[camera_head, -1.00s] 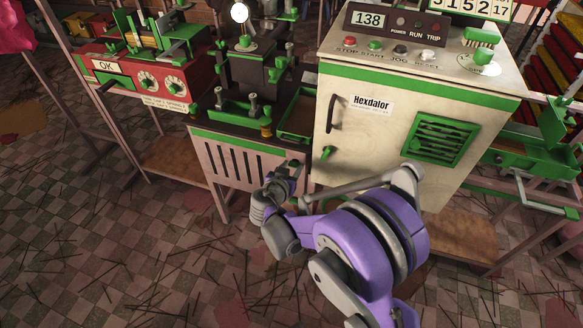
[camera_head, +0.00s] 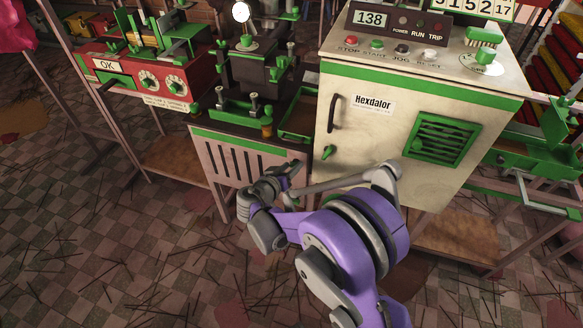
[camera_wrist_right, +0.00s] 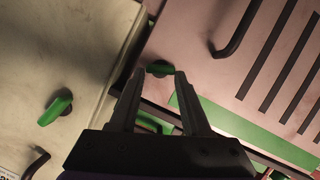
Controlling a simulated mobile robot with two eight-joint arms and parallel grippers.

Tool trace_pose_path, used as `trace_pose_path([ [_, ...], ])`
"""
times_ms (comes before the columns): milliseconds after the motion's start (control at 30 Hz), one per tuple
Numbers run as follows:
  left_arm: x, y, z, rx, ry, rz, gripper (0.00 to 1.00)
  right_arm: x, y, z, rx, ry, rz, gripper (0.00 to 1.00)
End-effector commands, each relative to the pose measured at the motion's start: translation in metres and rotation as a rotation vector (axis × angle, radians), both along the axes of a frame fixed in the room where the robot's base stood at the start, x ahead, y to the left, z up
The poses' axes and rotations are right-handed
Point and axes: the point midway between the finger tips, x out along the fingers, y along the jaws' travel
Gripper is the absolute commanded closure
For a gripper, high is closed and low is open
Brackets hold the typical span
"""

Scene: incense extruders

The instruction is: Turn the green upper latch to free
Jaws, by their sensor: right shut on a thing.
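A small green latch (camera_wrist_right: 160,68) with a dark round base sits on the pink slotted panel (camera_wrist_right: 215,85), near its edge beside the cream cabinet. My right gripper (camera_wrist_right: 158,72) is shut on this latch, with one finger on each side in the wrist view. The latch lies roughly crosswise in that view. In the head view my right gripper (camera_head: 297,168) is at the right side of the pink panel (camera_head: 240,160) and hides the latch. A second green latch (camera_wrist_right: 57,107) is on the cream cabinet door, clear of the fingers; it also shows in the head view (camera_head: 328,152).
The cream cabinet (camera_head: 350,140) stands right beside my gripper, with a black handle (camera_head: 334,113) and a green vent (camera_head: 445,139). A black handle (camera_wrist_right: 238,28) juts from the pink panel. A red machine (camera_head: 150,90) stands at left. The floor in front is open, with thin sticks.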

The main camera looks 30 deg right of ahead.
Motion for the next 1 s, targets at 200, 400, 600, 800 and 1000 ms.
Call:
trace_pose_path([
  [200, 0.001, 0.000, -0.007, 0.000, 0.002, 0.000, 0.50, 0.003, 0.003, -0.003, -0.135, 0.158, 0.001, 1.00],
  [400, 0.002, 0.000, -0.014, 0.000, 0.004, 0.000, 0.50, 0.005, 0.004, -0.006, -0.259, 0.302, 0.001, 1.00],
  [600, 0.003, 0.000, -0.023, 0.000, 0.006, 0.000, 0.50, 0.006, 0.005, -0.008, -0.380, 0.445, 0.000, 1.00],
  [800, 0.005, 0.000, -0.030, 0.000, 0.007, 0.000, 0.50, 0.007, 0.006, -0.011, -0.486, 0.569, 0.000, 1.00],
  [1000, 0.005, 0.000, -0.035, 0.000, 0.008, 0.000, 0.50, 0.008, 0.007, -0.012, -0.566, 0.663, 0.000, 1.00],
])
